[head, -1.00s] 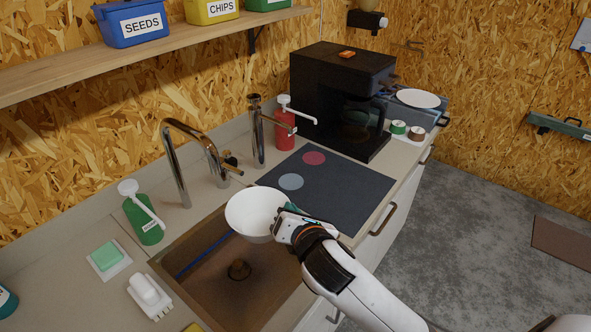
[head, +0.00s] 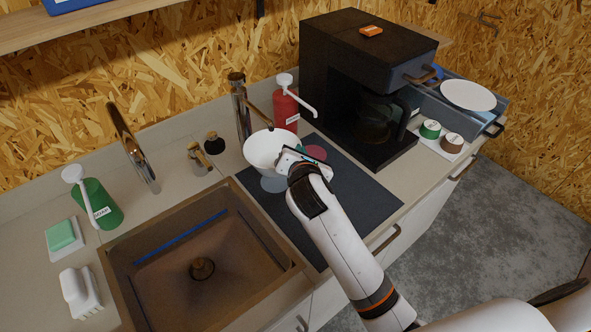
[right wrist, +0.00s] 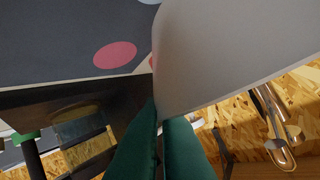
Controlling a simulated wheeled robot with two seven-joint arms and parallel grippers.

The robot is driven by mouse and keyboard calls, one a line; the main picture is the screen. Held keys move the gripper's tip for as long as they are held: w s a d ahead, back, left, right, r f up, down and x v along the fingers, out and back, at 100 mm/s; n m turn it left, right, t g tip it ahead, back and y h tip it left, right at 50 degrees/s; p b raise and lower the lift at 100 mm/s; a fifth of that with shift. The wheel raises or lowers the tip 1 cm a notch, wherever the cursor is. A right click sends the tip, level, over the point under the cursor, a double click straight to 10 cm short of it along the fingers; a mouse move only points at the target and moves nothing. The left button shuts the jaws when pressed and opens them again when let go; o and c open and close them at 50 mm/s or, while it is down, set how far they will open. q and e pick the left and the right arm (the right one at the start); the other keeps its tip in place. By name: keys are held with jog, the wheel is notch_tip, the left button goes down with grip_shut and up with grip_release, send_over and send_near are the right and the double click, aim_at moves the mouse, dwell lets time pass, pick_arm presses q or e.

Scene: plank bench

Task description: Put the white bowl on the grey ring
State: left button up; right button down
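The white bowl (head: 265,150) is held by its right rim in my right gripper (head: 294,152), above the dark mat beside the sink. In the right wrist view the bowl (right wrist: 235,55) fills the upper right, its rim between the green fingers (right wrist: 160,135). I see no clear ring; a flat pale grey-blue disc (head: 273,184) lies on the mat, partly hidden by the bowl. A flat pink disc (head: 314,152) lies behind the gripper and shows in the right wrist view (right wrist: 115,54). The bowl's height above the mat is hard to tell. My left gripper is out of view.
The dark mat (head: 355,200) has free room to the right. A red pump bottle (head: 285,108) and a black coffee machine (head: 350,60) stand behind the mat.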

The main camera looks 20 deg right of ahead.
notch_tip(320, 180, down, 6)
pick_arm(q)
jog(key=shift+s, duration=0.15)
pick_arm(e)
jog(key=shift+f, duration=0.1)
jog(key=c, duration=1.7)
grip_release()
jog(key=shift+f, duration=0.1)
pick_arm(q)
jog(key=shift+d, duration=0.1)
pick_arm(e)
jog(key=shift+o, duration=0.3)
jog(key=shift+s, duration=0.1)
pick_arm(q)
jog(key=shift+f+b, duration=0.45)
pick_arm(e)
jog(key=v, duration=1.2)
jog(key=shift+r, duration=0.2)
